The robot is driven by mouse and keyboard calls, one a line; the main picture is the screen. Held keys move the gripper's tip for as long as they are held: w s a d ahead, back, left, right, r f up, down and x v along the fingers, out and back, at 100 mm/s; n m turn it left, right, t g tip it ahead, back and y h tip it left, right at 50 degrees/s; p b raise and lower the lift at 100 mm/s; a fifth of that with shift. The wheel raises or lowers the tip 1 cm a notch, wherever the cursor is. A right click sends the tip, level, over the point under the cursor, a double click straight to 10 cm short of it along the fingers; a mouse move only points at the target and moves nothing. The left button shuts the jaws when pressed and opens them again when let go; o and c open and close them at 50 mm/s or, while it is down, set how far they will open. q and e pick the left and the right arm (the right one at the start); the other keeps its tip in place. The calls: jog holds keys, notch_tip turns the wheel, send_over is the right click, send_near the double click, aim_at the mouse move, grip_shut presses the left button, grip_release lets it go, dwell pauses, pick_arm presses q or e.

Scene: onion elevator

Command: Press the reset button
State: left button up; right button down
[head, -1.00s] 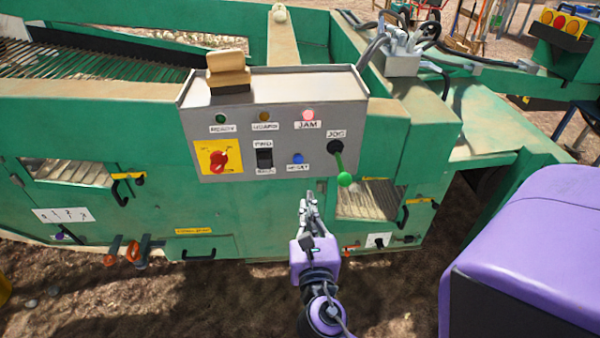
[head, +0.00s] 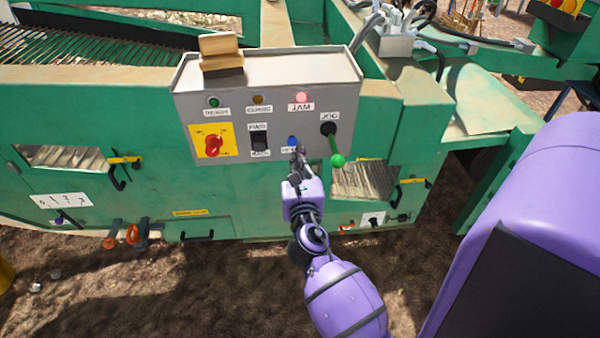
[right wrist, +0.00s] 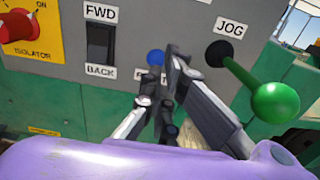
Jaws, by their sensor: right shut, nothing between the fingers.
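The blue reset button (head: 292,141) is on the grey control panel (head: 215,105), between the FWD/BACK switch and the JOG lever. It also shows in the right wrist view (right wrist: 156,57), partly behind my fingertips. My right gripper (head: 297,156) is shut and empty, its fingertips just below the button and over the label under it. In the right wrist view the fingertips (right wrist: 168,68) overlap the button's lower right edge. I cannot tell whether they touch it. My left gripper is not in view.
A green-knobbed JOG lever (head: 337,160) sticks out close to the right of my gripper. The black FWD/BACK switch (head: 259,141) and red isolator knob (head: 213,145) are to the left. The red JAM lamp (head: 301,97) looks lit. A wooden block (head: 220,52) sits on top of the panel.

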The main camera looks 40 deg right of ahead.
aim_at(295, 143)
jog(key=x, duration=0.3)
jog(key=shift+w+d, duration=0.15)
jog(key=shift+w, duration=0.2)
